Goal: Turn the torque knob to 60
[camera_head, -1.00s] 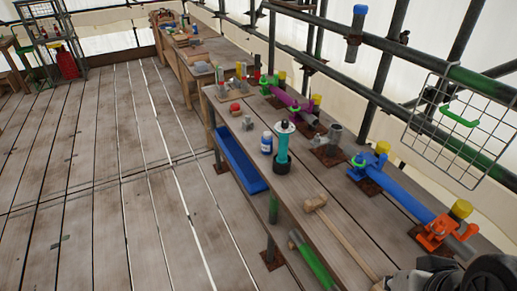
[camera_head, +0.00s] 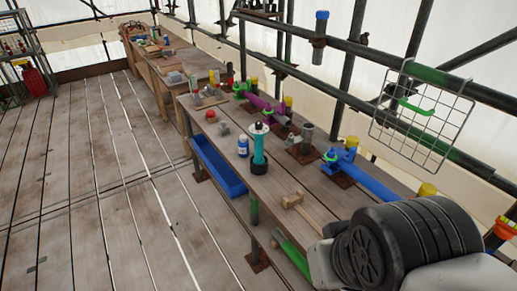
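No knob with a readable scale or the number 60 can be made out. A teal upright tool (camera_head: 259,147) with a pale top and a black round base stands on the near workbench (camera_head: 228,160); I cannot tell whether the torque knob is part of it. My own arm (camera_head: 408,245), dark and ribbed, fills the lower right and hides the near end of the bench. My gripper is out of view, so its fingers and anything in them are hidden.
Blue pipe (camera_head: 365,178) and purple clamped pipe (camera_head: 262,104) run along the bench's back. The plank floor (camera_head: 100,190) at left is clear.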

